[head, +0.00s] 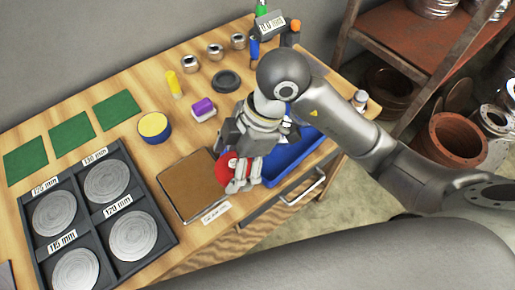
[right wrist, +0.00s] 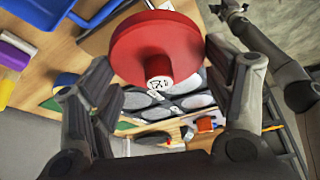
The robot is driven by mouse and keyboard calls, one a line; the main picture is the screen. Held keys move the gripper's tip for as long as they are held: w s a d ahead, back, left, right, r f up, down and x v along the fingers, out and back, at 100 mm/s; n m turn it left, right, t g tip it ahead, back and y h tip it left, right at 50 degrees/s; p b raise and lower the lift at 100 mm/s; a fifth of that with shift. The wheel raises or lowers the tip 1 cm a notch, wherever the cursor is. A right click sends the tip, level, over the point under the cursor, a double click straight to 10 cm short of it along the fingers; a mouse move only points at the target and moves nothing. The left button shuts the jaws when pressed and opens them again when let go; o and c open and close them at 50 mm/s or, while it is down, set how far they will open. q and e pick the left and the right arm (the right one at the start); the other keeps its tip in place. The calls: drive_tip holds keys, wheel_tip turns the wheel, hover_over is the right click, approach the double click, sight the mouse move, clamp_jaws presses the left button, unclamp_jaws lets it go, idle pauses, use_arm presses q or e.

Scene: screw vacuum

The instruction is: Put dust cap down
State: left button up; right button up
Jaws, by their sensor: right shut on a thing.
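The red dust cap (head: 222,168) is a round disc with a short stem. It is held in my right gripper (head: 243,175), above the right edge of a brown pad with a dark frame (head: 187,184). In the right wrist view, the cap (right wrist: 157,48) sits between the two fingers, with a marked stem end facing the camera. The right gripper (right wrist: 160,85) is shut on it. A small white label (head: 216,212) lies at the pad's front edge; its text is too small to read. My left gripper is small at the top of the right wrist view (right wrist: 232,10).
A blue tray (head: 295,160) lies right of the gripper. A dark rack with several grey discs (head: 150,262) stands left of the pad. Behind are a yellow-topped pot (head: 154,127), a purple sponge (head: 202,107) and a black ring (head: 227,81). A drawer handle (head: 300,193) juts out in front.

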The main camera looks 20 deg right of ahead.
drive_tip(key=shift+m, duration=0.3)
drive_tip(key=shift+w+d+f, duration=0.1)
drive_tip(key=shift+w+f, duration=0.1)
drive_tip(key=w+d+f, duration=0.2)
drive_tip(key=w, duration=0.1)
drive_tip(key=w+d+f, duration=0.3)
drive_tip(key=w+d+f+p, duration=0.1)
drive_tip(key=w+d+f, duration=0.1)
drive_tip(key=w+f, duration=0.1)
drive_tip(key=shift+w+d+f, duration=0.1)
drive_tip(key=shift+w+d, duration=0.15)
drive_tip(key=shift+w, duration=0.05)
drive_tip(key=shift+w+d+f, duration=0.1)
drive_tip(key=shift+w+f, duration=0.05)
drive_tip(key=shift+f, duration=0.05)
drive_tip(key=shift+w+d+f+p, duration=0.15)
drive_tip(key=shift+f+p, duration=0.05)
drive_tip(key=shift+f, duration=0.85)
drive_tip(key=shift+w+d+f+p, duration=0.1)
drive_tip(key=shift+w+f+p, duration=0.05)
drive_tip(key=shift+f, duration=0.85)
drive_tip(key=o, duration=0.7)
drive_tip(key=shift+o, duration=0.4)
